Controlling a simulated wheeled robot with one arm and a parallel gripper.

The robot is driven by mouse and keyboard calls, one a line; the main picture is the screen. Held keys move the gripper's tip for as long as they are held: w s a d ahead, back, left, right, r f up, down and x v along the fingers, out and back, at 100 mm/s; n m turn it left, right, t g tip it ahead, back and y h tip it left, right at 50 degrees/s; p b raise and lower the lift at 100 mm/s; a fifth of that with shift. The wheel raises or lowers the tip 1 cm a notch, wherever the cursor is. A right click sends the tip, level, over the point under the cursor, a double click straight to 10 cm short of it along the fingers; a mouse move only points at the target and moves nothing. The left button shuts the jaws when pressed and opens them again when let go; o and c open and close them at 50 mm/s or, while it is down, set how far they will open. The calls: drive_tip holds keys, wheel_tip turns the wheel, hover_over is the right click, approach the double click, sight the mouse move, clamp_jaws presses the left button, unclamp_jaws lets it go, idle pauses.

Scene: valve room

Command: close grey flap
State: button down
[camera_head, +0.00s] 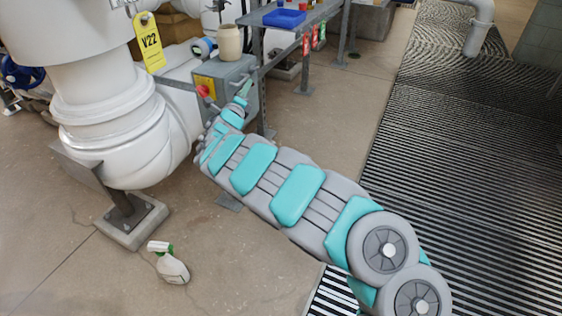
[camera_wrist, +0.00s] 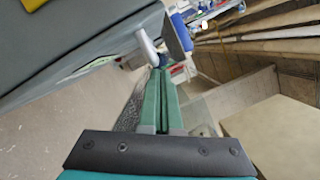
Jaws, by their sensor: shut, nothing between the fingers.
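A grey box (camera_head: 222,78) with a yellow label stands beside the white pipe in the head view. Its large grey face (camera_wrist: 60,45) fills the upper left of the wrist view, with a bit of yellow at the top. I cannot tell for sure which part is the grey flap; a narrow dark grey plate (camera_wrist: 178,32) stands past my fingertips in the wrist view. My gripper (camera_head: 244,88) is at the right side of the box. Its green fingers (camera_wrist: 160,75) are together and empty, close to a light grey rounded piece (camera_wrist: 147,46). Any contact is unclear.
A cream jar (camera_head: 229,42) stands by the top of the box, and a red knob (camera_head: 203,91) sticks out at its left. A metal table (camera_head: 283,36) with a blue tray (camera_head: 285,18) is behind.

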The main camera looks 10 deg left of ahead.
drive_tip(key=shift+w+a+r, duration=0.1)
drive_tip(key=shift+a, duration=0.15)
idle(0.4)
